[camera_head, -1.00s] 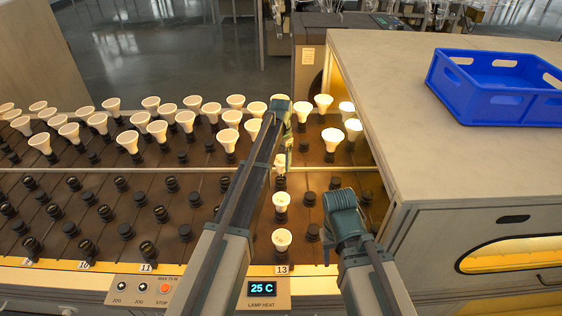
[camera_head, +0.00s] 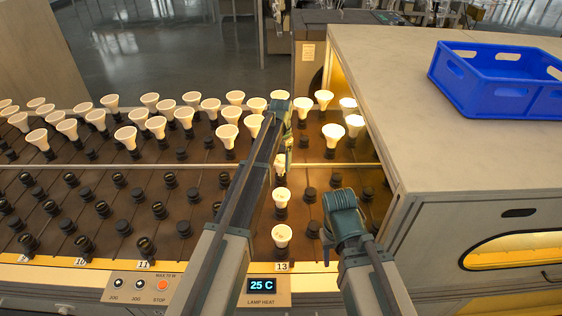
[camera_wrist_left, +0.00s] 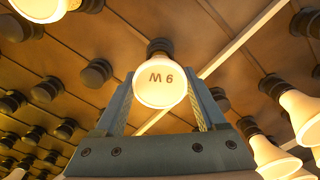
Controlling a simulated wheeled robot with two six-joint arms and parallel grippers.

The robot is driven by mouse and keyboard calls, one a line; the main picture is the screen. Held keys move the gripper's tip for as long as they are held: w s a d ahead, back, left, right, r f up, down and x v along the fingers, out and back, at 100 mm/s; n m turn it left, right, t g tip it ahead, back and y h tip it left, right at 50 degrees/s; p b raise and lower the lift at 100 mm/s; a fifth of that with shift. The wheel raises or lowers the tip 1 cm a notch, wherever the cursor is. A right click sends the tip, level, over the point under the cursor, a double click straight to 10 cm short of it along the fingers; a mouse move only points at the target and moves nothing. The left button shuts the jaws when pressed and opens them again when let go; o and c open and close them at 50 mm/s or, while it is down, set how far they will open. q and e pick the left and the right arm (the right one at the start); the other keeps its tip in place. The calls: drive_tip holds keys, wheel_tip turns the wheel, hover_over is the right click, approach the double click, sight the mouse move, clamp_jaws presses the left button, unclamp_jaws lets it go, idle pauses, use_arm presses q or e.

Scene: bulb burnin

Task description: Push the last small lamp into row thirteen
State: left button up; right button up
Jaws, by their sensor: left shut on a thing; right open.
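A small white lamp (camera_wrist_left: 160,88) with upside-down lettering, seemingly "9W", sits between the fingers of my left gripper (camera_wrist_left: 165,95) in the left wrist view. Its dark base meets a black socket (camera_wrist_left: 160,47); how deeply it is seated I cannot tell. In the head view my left gripper (camera_head: 281,158) is shut on this lamp (camera_head: 281,166), in line with the yellow "13" label (camera_head: 282,267). Two more white lamps, (camera_head: 281,197) and (camera_head: 282,235), stand upright nearer me in that row. My right gripper (camera_head: 342,208) is open and empty right of them; its fingertips are mostly hidden.
Larger white lamps (camera_head: 228,133) fill the far sockets, and several empty black sockets (camera_head: 160,211) stand to the left. A thin pale rail (camera_head: 110,166) crosses the brown bed. A grey oven housing (camera_head: 450,170) with a blue crate (camera_head: 500,88) on top borders the right.

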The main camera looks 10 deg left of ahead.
use_arm(q)
drive_tip(key=shift+f+b, duration=0.8)
drive_tip(key=shift+f, duration=0.15)
drive_tip(key=o, duration=1.3)
drive_tip(key=shift+r, duration=0.1)
wheel_tip(320, 180, up, 14)
drive_tip(key=p, duration=1.4)
